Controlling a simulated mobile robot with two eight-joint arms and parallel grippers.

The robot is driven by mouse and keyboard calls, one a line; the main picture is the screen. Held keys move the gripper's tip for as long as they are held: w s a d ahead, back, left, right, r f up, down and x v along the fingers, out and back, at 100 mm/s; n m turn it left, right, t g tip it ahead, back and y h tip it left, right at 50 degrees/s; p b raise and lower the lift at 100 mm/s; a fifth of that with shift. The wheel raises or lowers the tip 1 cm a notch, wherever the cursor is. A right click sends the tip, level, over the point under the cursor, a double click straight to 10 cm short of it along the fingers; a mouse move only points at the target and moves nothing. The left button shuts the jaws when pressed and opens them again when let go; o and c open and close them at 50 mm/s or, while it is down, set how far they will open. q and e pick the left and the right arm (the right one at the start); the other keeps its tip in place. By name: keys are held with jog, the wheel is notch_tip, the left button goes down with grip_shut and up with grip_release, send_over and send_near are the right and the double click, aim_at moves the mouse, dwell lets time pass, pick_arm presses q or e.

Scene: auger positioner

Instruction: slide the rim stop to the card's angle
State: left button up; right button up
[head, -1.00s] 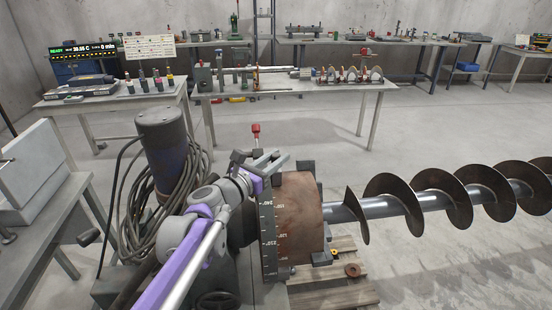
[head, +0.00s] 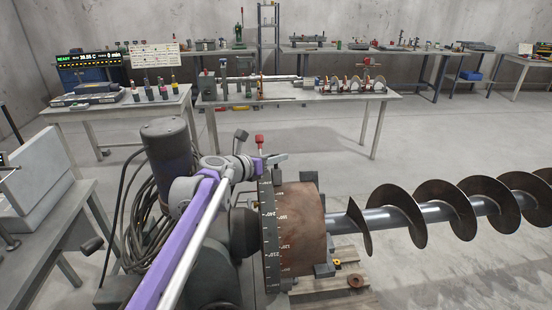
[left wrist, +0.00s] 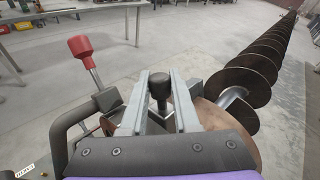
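A rusty brown drum (head: 304,235) with a dark angle scale plate (head: 268,235) on its left rim stands at the centre of the head view. My left gripper (head: 276,159) is above the drum's upper left edge. In the left wrist view its two grey fingers (left wrist: 159,88) stand apart, with a black knob (left wrist: 158,88) showing between them; I cannot tell whether they touch it. A red-handled lever (head: 259,141) stands just left of the fingers, also in the left wrist view (left wrist: 80,46). The rim stop cannot be identified with certainty. My right gripper is not in view.
A long auger (head: 440,210) extends right from the drum. A white card (head: 154,54) and a lit display (head: 88,58) stand on the left back table. A motor (head: 168,150) with coiled cables is left of the drum. A wooden pallet (head: 330,283) lies below.

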pick_arm(q)
jog(key=o, duration=0.4)
notch_tip(320, 180, up, 10)
jog(key=shift+p, duration=0.5)
